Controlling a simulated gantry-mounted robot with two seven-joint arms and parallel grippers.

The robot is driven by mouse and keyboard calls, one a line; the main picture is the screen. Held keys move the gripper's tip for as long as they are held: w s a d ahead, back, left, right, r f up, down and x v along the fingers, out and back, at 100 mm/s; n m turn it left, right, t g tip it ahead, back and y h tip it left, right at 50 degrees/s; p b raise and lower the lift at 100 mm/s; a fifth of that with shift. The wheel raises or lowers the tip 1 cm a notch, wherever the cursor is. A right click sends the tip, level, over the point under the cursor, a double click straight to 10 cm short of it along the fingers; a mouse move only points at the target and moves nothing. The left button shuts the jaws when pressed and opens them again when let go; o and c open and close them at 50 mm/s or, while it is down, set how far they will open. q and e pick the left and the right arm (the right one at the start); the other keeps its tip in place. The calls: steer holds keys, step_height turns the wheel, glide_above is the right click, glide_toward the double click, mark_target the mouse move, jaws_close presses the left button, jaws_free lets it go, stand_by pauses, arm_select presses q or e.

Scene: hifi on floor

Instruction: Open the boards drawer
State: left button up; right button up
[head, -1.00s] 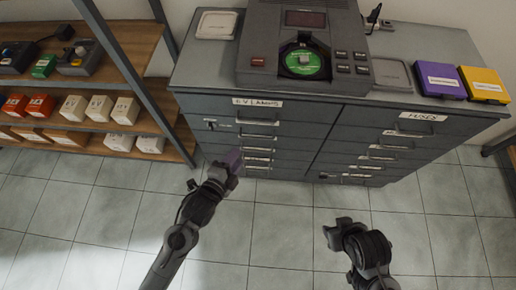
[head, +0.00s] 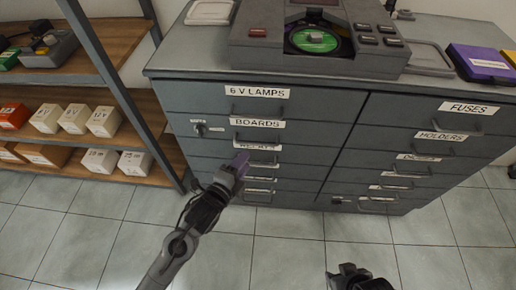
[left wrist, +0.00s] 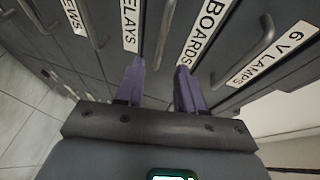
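The boards drawer (head: 305,132) is the second drawer down in the left column of the grey cabinet, and it is shut. Its label (head: 257,124) reads BOARDS, with a bar handle (head: 254,140) below it. My left gripper (head: 240,162) is in front of the left column, just below that handle in the head view. In the left wrist view its purple fingers (left wrist: 160,70) are apart. The boards handle (left wrist: 166,38) appears between them, beside the BOARDS label (left wrist: 205,30); contact cannot be told. My right gripper (head: 348,272) is at the bottom edge, partly cut off.
A 6 V LAMPS drawer (head: 300,103) is above and more drawers are below. A key (head: 200,129) sticks out at the cabinet's left. A shelf rack (head: 110,140) with boxes stands left. A device with a green disc (head: 314,41) sits on top. Tiled floor is clear.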

mark_target(258, 144)
arm_select(q)
steer(key=b+x, duration=0.3)
steer(key=x, duration=0.7)
steer(key=shift+r+b, duration=0.1)
steer(key=shift+b, duration=0.3)
jaws_close()
